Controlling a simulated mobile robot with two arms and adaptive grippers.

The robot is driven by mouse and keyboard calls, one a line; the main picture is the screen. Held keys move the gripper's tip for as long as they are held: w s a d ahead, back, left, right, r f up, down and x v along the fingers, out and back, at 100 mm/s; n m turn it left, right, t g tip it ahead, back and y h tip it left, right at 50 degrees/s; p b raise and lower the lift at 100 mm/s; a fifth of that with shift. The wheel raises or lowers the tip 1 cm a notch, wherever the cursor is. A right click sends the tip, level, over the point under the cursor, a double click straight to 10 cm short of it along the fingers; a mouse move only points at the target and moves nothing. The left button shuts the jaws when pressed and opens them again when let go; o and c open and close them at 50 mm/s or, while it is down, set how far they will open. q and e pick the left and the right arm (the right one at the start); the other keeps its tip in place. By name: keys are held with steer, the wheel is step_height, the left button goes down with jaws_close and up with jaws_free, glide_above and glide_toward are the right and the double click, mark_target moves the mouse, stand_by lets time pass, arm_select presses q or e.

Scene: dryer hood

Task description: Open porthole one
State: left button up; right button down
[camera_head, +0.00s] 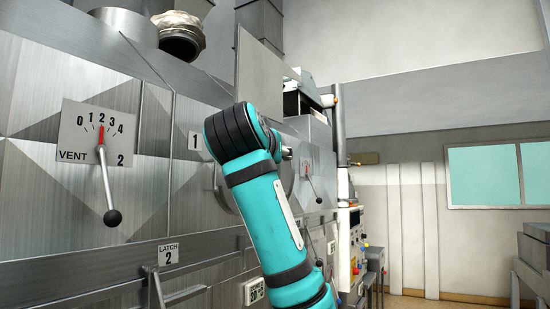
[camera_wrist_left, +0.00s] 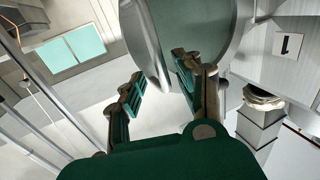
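Porthole one is a round metal-rimmed window beside the plate marked 1 (camera_head: 195,141). In the head view a teal arm of mine covers most of it, and only part of its rim (camera_head: 222,190) shows. In the left wrist view the porthole's curved rim (camera_wrist_left: 146,48) and dark grey-green pane (camera_wrist_left: 190,25) are close ahead. My left gripper (camera_wrist_left: 160,82) is open, with one finger outside the rim and the other over the pane side. The rim's edge lies between the fingers; I cannot tell whether they touch it. My right gripper is not in view.
The vent dial with its black-knobbed lever (camera_head: 107,185) is on the panel at left. A latch bar (camera_head: 180,295) runs below, by the latch 2 label (camera_head: 168,253). A second lever (camera_head: 313,182) and a control panel (camera_head: 352,245) stand farther along. Floor at right looks free.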

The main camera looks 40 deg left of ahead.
arm_select(q)
steer(key=v, duration=1)
steer(key=shift+w, duration=0.1)
